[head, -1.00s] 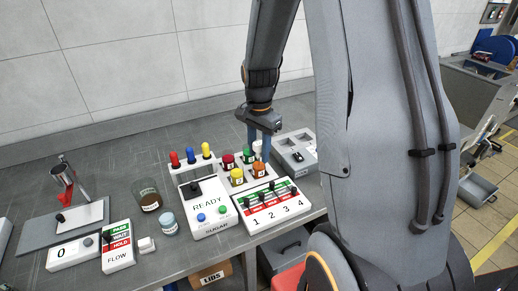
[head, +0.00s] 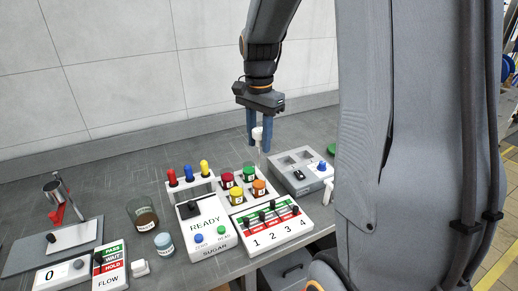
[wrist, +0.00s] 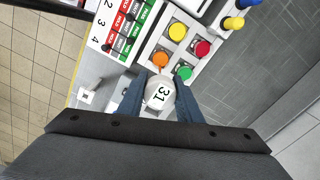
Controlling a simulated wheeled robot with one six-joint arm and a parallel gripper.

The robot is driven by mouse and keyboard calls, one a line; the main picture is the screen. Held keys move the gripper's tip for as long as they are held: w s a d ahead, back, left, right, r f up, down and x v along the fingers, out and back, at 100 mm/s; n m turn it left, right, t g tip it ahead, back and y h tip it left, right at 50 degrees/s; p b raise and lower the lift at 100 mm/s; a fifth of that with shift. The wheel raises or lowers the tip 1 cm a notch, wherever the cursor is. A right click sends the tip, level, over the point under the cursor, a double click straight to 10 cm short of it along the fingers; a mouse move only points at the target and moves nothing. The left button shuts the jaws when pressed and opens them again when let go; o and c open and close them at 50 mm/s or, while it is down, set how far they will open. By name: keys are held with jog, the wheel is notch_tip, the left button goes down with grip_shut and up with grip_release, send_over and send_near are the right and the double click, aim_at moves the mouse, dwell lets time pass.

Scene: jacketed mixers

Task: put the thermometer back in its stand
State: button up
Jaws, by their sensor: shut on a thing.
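The thermometer has a round white head reading "31" in the wrist view (wrist: 160,92), and a thin stem below it in the head view (head: 258,134). My gripper (head: 259,143) is shut on its head; both blue fingers flank it in the wrist view (wrist: 160,100). The thermometer hangs about upright, above the back of the jar rack and beside the grey box. Its lower end is hard to make out. A small white piece with a dark hole (wrist: 87,96), possibly the stand, sits by the numbered panel's end; it seems partly hidden by my arm in the head view (head: 328,190).
A rack of coloured-lid jars (head: 243,186) stands below, behind the panel numbered 1 to 4 (head: 272,228). A grey box with recesses and a blue knob (head: 300,172) is to its right. The SUGAR unit (head: 207,225) is left. Bare bench lies behind.

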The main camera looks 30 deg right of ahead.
jog(key=shift+r+p, duration=3.85)
jog(key=shift+r, duration=0.9)
